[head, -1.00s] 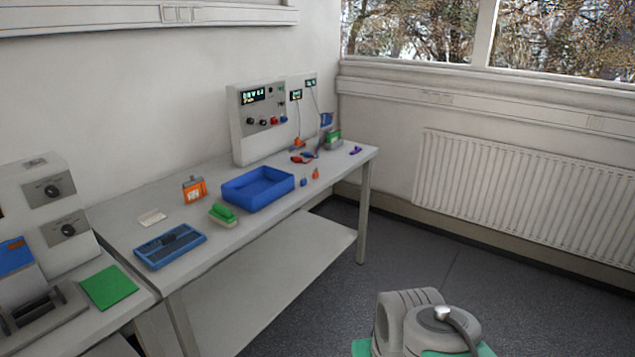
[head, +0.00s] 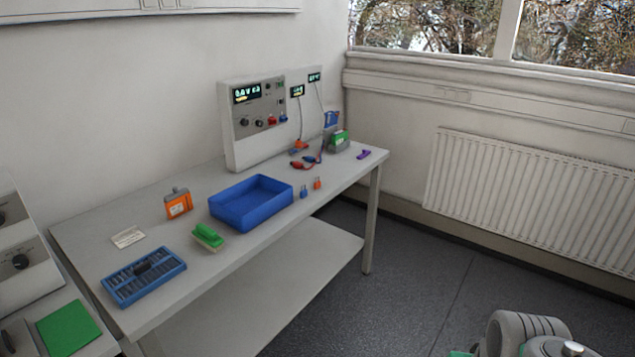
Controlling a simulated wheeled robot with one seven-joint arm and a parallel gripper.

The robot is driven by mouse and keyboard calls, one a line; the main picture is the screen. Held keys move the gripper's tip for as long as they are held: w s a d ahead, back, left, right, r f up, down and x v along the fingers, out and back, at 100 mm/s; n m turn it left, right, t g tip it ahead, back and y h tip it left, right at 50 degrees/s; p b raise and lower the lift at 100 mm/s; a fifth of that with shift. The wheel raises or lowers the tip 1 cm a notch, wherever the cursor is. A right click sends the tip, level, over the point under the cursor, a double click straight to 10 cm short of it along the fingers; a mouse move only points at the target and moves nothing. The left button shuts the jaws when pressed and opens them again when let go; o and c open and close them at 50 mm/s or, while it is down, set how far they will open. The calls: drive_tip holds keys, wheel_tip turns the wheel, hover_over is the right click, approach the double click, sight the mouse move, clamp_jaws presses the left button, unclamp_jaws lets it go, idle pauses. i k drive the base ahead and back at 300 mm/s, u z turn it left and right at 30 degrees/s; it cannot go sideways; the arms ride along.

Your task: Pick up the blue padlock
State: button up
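The blue padlock (head: 303,192) is small and stands on the grey bench near its front edge, just right of the blue tray. An orange-red padlock (head: 317,183) stands close to its right, apart from it. My gripper is not in view. Part of my own arm shows at the bottom right, over the floor and well away from the bench.
The bench (head: 345,174) also holds a blue tray (head: 222,221), a green brush (head: 207,236), an orange device (head: 178,203), a blue slotted box (head: 143,275) and red leads (head: 302,164). A cycler unit (head: 258,125) stands behind. The floor (head: 420,275) ahead is clear.

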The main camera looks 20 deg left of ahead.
sight(303, 193)
drive_tip(key=u, duration=0.05)
drive_tip(key=i, duration=2.1)
drive_tip(key=u, duration=3.25)
